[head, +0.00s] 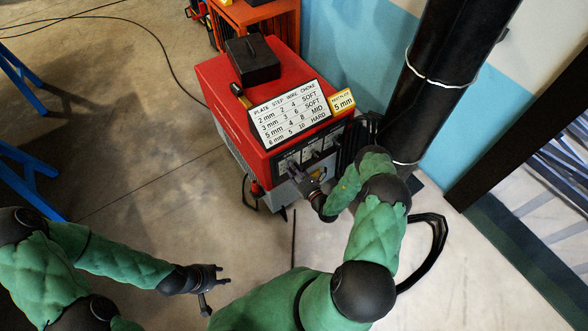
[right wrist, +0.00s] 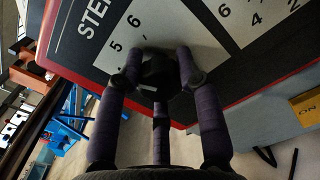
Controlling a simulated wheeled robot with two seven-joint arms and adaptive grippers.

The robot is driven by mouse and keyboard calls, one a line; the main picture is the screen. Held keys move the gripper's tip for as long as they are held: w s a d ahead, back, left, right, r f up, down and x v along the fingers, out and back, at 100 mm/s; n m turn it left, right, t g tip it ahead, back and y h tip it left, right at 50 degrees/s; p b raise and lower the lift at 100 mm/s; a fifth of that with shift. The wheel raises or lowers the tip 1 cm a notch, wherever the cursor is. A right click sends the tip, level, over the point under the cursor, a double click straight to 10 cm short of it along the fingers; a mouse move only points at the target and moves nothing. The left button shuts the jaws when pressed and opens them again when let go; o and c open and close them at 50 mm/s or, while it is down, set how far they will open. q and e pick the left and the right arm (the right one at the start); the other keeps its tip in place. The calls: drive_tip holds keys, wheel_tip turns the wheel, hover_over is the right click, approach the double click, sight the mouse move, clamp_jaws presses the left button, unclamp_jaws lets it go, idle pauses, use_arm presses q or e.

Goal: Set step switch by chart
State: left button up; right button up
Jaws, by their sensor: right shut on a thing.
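The red welding machine (head: 213,83) stands on the floor with its control panel facing me. A chart (head: 289,115) on its top front edge lists plate, step, wire and choke; its 5 mm row reads 4, 8, MID. A small yellow-edged card (head: 343,102) reads 5 mm. My right gripper (head: 298,174) is at the front panel. In the right wrist view its fingers are shut on the black step switch knob (right wrist: 158,72), beside numerals 5 and 6 and lettering starting "STE". My left gripper (head: 220,283) is open and empty above the floor.
A black box (head: 252,60) sits on the machine's top. A thick black column (head: 440,70) stands close to its right, near my right arm. Blue trestles (head: 25,160) are at the left. The floor between my left arm and the machine is mostly clear.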

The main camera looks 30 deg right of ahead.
drive_tip(key=n, duration=0.3)
drive_tip(key=shift+n+p, duration=0.3)
drive_tip(key=shift+n, duration=1.9)
drive_tip(key=shift+f, duration=0.1)
drive_tip(key=o, duration=1.2)
drive_tip(key=shift+c, duration=0.2)
drive_tip(key=s, duration=1.2)
drive_tip(key=shift+d, duration=0.45)
